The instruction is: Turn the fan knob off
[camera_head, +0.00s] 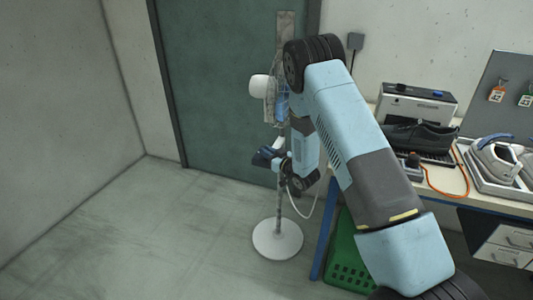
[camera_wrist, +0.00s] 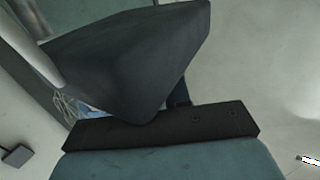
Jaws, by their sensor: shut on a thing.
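The standing fan has a white motor housing (camera_head: 260,87), a thin pole (camera_head: 278,208) and a round white base (camera_head: 277,241) on the floor. My arm hides part of its head and upper pole. My gripper (camera_head: 266,157) is at the fan's pole, about mid-height, just below a small white part (camera_head: 278,144). In the wrist view, the dark fingers of my gripper (camera_wrist: 150,115) fill the middle and look closed together. The fan knob itself is hidden at the jaws, and its setting cannot be read.
A workbench (camera_head: 455,180) on the right holds a dark shoe (camera_head: 420,137), a printer-like machine (camera_head: 415,104) and an iron-like tool (camera_head: 497,158). A green crate (camera_head: 350,262) stands under it. A teal door (camera_head: 215,90) is behind the fan. The floor at left is clear.

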